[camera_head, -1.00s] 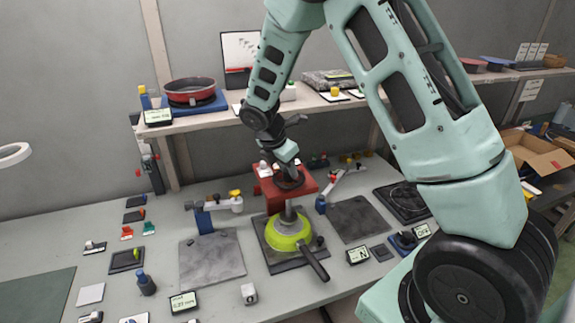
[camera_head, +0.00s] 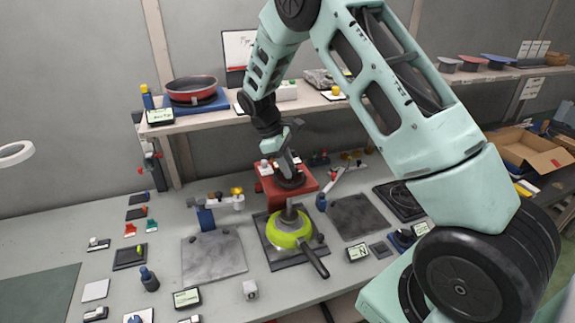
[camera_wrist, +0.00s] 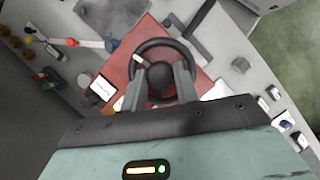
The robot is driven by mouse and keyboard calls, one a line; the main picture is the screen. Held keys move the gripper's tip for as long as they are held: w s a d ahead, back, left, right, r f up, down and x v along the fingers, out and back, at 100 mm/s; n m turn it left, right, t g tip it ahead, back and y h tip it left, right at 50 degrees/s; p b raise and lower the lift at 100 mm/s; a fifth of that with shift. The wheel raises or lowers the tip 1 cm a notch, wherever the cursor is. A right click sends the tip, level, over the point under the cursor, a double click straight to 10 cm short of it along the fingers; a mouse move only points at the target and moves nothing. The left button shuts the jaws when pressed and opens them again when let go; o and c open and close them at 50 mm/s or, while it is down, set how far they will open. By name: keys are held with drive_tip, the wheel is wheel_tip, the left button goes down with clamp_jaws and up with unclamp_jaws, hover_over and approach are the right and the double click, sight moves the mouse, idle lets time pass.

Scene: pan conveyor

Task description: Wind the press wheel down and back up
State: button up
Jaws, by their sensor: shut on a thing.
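The press is a red block (camera_head: 270,192) with a dark wheel (camera_head: 291,182) on top, standing over a yellow-green pan (camera_head: 288,229) on a dark plate (camera_head: 270,254). The wheel also shows in the wrist view (camera_wrist: 137,61) as a dark ring with a hub, above the red top (camera_wrist: 115,75). In the head view my gripper (camera_head: 286,170) comes down onto the wheel from above.
A shelf (camera_head: 215,115) with a red pan (camera_head: 191,88) runs behind the press. Blue-based fixtures stand left (camera_head: 205,219) and right (camera_head: 321,202) of it. Grey plates (camera_head: 213,262) lie either side. An open cardboard box (camera_head: 530,152) stands at the far right.

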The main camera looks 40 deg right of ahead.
drive_tip(key=m+y, duration=0.1)
drive_tip(key=m, duration=0.2)
drive_tip(key=m+g+y, duration=0.1)
drive_tip(key=m, duration=0.1)
drive_tip(key=shift+w+d+m, duration=0.1)
drive_tip(key=shift+d+m, duration=0.05)
drive_tip(key=shift+m, duration=0.25)
drive_tip(key=m+y, duration=0.1)
drive_tip(key=m, duration=0.3)
drive_tip(key=shift+d+y+b, duration=0.1)
drive_tip(key=shift+y+b, duration=0.25)
drive_tip(key=shift+y, duration=0.05)
drive_tip(key=m+y, duration=0.1)
drive_tip(key=m, duration=0.4)
drive_tip(key=shift+d+m+t+y+b, duration=0.15)
drive_tip(key=shift+m+t+y+b, duration=0.15)
drive_tip(key=shift+m+t+y, duration=0.1)
drive_tip(key=shift+d+m+t+y, duration=0.1)
drive_tip(key=shift+m+t+y, duration=0.25)
drive_tip(key=shift+m, duration=0.8)
drive_tip(key=shift+m+t+y, duration=0.25)
drive_tip(key=shift+m+t, duration=0.1)
drive_tip(key=shift+m, duration=0.8)
drive_tip(key=o, duration=1)
drive_tip(key=b+v, duration=0.4)
drive_tip(key=v, duration=1.3)
drive_tip(key=shift+d+r, duration=0.15)
drive_tip(key=shift+r, duration=0.05)
